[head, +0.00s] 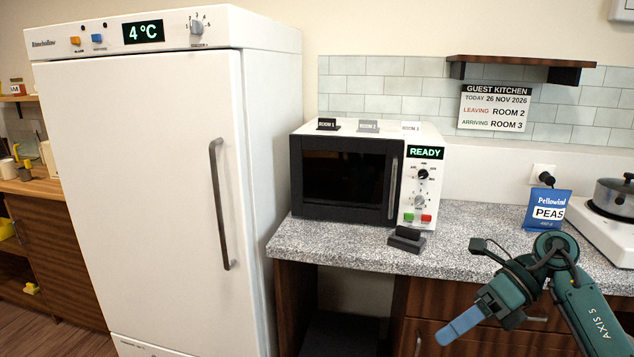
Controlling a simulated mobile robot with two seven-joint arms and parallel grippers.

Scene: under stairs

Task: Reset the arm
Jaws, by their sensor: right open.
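My right arm comes in from the lower right. Its gripper (460,325) hangs in front of the counter's front edge, over the drawer fronts, pointing down and to the left. It is open, with one blue finger showing clearly and the other hard to make out. Nothing shows in it, and it looks apart from the counter and the things on it. My left gripper is not in view.
A tall white fridge (140,190) stands shut at the left. The speckled counter (330,237) bears a microwave (345,180), a small black block (407,239), a blue PEAS packet (546,212) and a pot (615,198) on a white hob. A wall shelf (520,62) hangs above.

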